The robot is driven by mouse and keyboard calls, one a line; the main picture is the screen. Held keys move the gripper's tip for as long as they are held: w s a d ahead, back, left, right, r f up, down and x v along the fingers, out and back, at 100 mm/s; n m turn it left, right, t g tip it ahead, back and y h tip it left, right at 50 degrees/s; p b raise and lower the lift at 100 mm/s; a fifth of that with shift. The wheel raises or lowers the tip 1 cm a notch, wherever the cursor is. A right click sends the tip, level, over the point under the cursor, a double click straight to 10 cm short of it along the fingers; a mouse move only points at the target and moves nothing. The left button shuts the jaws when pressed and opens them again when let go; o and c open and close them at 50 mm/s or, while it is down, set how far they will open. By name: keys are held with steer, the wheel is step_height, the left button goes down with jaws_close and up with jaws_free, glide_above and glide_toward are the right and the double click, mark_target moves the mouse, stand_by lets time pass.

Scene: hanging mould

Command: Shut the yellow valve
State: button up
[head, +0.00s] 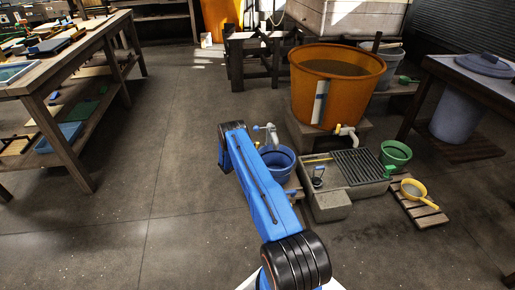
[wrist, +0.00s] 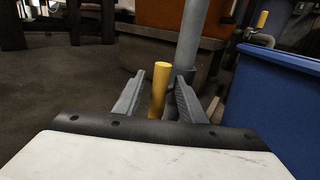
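A yellow valve handle (wrist: 160,88), a short upright cylinder, stands between the two fingers of my gripper (wrist: 160,100) in the wrist view. The fingers are apart, with the right one closer to the handle, and no clear contact shows. A grey standpipe (wrist: 192,35) rises right behind the right finger. The handle's lower end and its joint to the pipe are hidden. In the head view my blue arm hides the gripper and this handle; the top of the grey pipe (head: 272,135) shows beside the arm.
A blue bucket (wrist: 275,95) stands close on the right of my gripper. A big orange vat (head: 335,90) is behind, with a pale tap (head: 347,132) that has a yellowish handle. A grated stone basin (head: 345,172), green bucket (head: 396,153) and yellow pan (head: 413,188) stand right. The left floor is clear.

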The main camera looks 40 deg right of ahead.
steer(key=shift+d, duration=0.55)
jaws_close()
